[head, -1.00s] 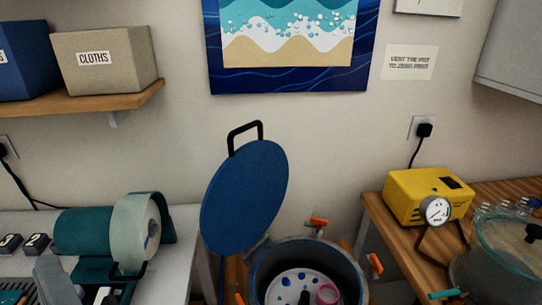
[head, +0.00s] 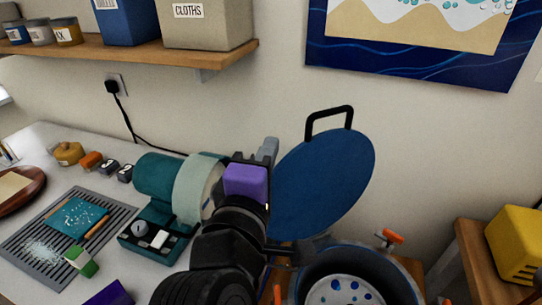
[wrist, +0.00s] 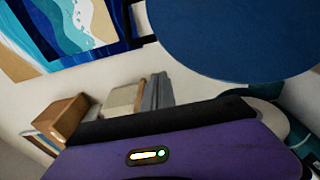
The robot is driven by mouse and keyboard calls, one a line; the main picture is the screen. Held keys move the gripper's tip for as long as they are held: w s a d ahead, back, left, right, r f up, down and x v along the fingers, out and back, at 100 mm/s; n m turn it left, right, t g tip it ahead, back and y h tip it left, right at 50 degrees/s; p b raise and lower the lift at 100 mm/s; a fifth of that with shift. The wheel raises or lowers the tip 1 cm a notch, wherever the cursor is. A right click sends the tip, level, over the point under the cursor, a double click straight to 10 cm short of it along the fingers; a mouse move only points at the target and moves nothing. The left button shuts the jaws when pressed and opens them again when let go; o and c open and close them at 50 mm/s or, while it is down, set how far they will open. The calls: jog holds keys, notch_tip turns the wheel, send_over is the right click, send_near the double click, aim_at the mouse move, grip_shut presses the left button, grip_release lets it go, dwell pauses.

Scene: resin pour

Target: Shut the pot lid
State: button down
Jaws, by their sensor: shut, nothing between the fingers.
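The blue round pot lid (head: 322,185) stands open and tilted up at the back left of the pot, with a black handle (head: 329,118) at its top. The grey pot (head: 402,274) is open below it, cut off by the bottom edge. My gripper (head: 269,150) is shut and empty, left of the lid and close to its edge in the head view; I cannot tell whether they touch. Its wrist hides part of the lid's lower left. In the wrist view the lid (wrist: 235,35) fills the upper right, above my purple gripper body.
A teal machine with a pale roll (head: 198,188) stands on the left bench, beside my arm. A shelf (head: 140,54) with boxes and tins hangs above. Orange clamps (head: 392,236) stick out around the pot. A yellow box (head: 517,245) stands at the right.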

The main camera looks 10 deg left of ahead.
aim_at(295, 151)
jog(key=shift+w+d+p, duration=0.85)
jog(key=shift+w+d, duration=1.1)
jog(key=shift+d, duration=0.05)
